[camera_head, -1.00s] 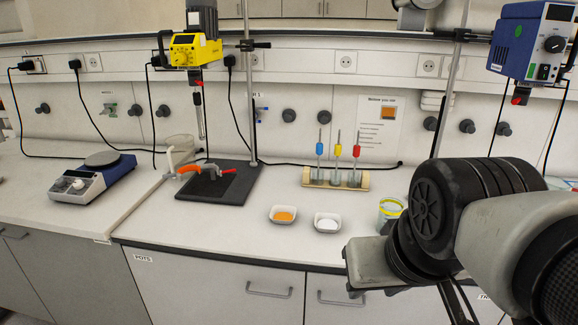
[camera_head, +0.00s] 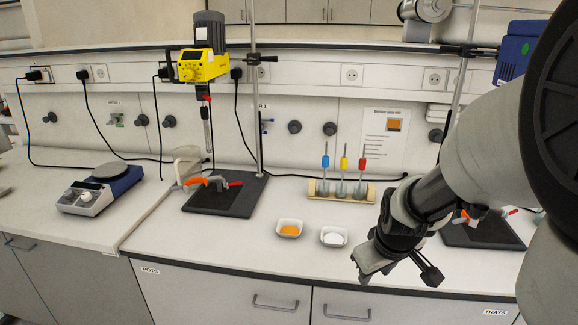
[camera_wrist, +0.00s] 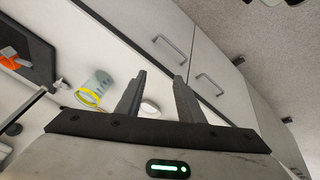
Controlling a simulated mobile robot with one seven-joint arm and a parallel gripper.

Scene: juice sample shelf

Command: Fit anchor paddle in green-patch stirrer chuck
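Three paddles stand in a wooden rack (camera_head: 325,197) at the back of the bench: one blue-topped (camera_head: 325,161), one yellow-topped (camera_head: 343,163), one red-topped (camera_head: 362,164). Their lower ends are too small to tell which is the anchor. The blue stirrer (camera_head: 512,62) hangs at upper right, mostly hidden by my arm; its chuck is hidden. My gripper (camera_head: 368,268) is near the bench's front edge, right of the white dish and in front of the rack.
A yellow stirrer (camera_head: 200,66) hangs over a dark stand base (camera_head: 225,200) with an orange clamp. An orange-filled dish (camera_head: 289,229) and a white-filled dish (camera_head: 333,237) sit near the front. The wrist view shows a yellow-rimmed beaker (camera_wrist: 94,86). A hotplate (camera_head: 100,190) stands left.

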